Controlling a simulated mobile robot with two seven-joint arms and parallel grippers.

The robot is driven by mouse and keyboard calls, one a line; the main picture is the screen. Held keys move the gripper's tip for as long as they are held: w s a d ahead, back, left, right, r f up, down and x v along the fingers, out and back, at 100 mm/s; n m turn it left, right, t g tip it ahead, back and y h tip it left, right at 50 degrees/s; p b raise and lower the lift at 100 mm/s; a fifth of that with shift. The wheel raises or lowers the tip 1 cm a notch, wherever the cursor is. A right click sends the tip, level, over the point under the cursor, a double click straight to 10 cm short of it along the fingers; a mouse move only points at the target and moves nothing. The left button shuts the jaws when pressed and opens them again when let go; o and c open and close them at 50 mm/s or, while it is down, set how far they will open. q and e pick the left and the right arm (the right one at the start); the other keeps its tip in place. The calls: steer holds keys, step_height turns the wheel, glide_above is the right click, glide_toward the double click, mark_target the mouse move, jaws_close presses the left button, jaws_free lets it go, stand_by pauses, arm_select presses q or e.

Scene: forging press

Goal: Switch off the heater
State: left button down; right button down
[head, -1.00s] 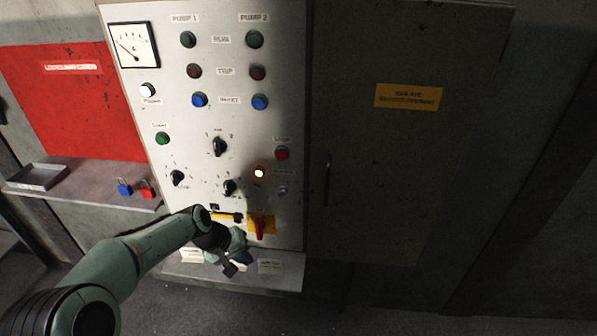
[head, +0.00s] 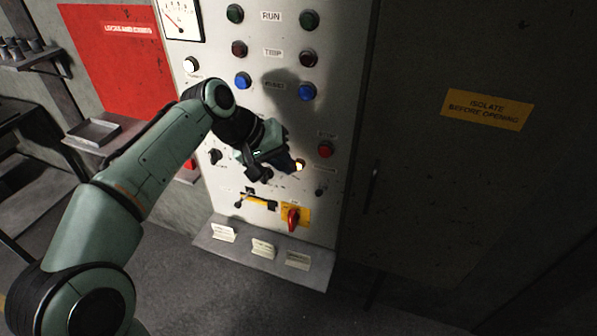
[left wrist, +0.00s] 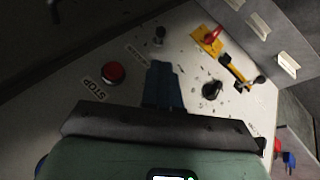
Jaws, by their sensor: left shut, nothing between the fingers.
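The grey control panel (head: 349,60) fills the middle of the head view. My left gripper is shut and empty, in front of the panel; the fingers (left wrist: 163,85) hide the lamp in the left wrist view. I cannot tell whether they touch the panel. My right gripper is not in view.
A red STOP button (head: 325,149) is right of the fingers. A black rotary knob (left wrist: 212,90) lies to their other side. Below are a yellow bar lever (head: 260,201) and a red handle (head: 293,217) on a yellow plate. A shelf (head: 316,272) juts out underneath.

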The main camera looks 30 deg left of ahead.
mark_target(320, 191)
arm_select(q)
steer(key=x, duration=0.9)
steer(key=shift+f, duration=0.1)
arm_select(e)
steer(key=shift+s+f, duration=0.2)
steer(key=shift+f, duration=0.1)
